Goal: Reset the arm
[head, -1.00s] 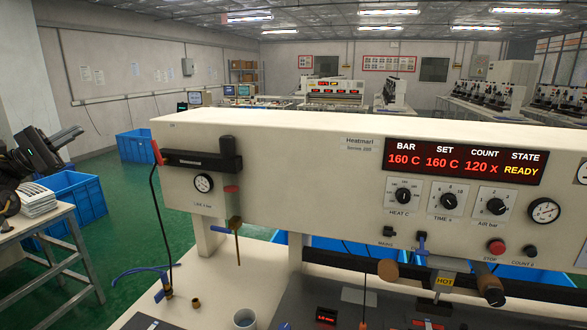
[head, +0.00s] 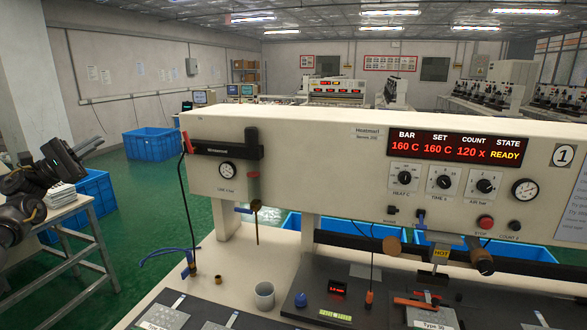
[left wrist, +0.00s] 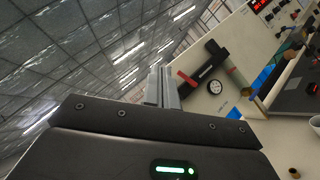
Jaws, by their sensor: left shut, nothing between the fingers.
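My left gripper (head: 82,150) is at the left edge of the head view, raised beside the press and clear of it. In the left wrist view its fingers (left wrist: 163,88) are together, with nothing between them, and point up toward the ceiling and wall. The heat press (head: 330,165) is a long cream housing; its red display reads 160 C, 160 C, 120 x and READY. My right gripper is in neither view.
A white table (head: 75,215) with a stack of white sheets stands at the left, partly behind my left arm. The press bench (head: 215,262) holds a grey cup (head: 264,295) and dark plates. Blue crates (head: 150,141) stand on the green floor.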

